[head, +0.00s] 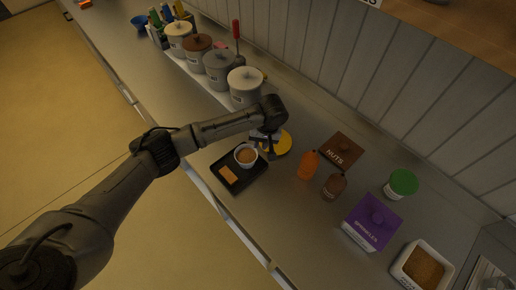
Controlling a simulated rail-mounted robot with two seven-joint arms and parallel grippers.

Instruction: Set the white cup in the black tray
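The white cup (246,161), with brown contents, appears upright at the back part of the black tray (237,188). From this angle I cannot tell whether it rests on the tray floor or is held just above it. An orange-brown square (229,174) lies in the tray's front part. My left gripper (269,152) points down just right of the cup, at the tray's back right edge. Its fingers are small and dark, so I cannot tell whether they touch the cup or how far apart they are. My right gripper is out of view.
A yellow disc (284,142) lies behind my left gripper. To the right stand an orange bottle (308,166), a brown bottle (333,187), the nuts box (342,151), a green-lidded tub (402,184) and the purple sprinkles box (372,220). Several lidded wells (220,70) line the back left.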

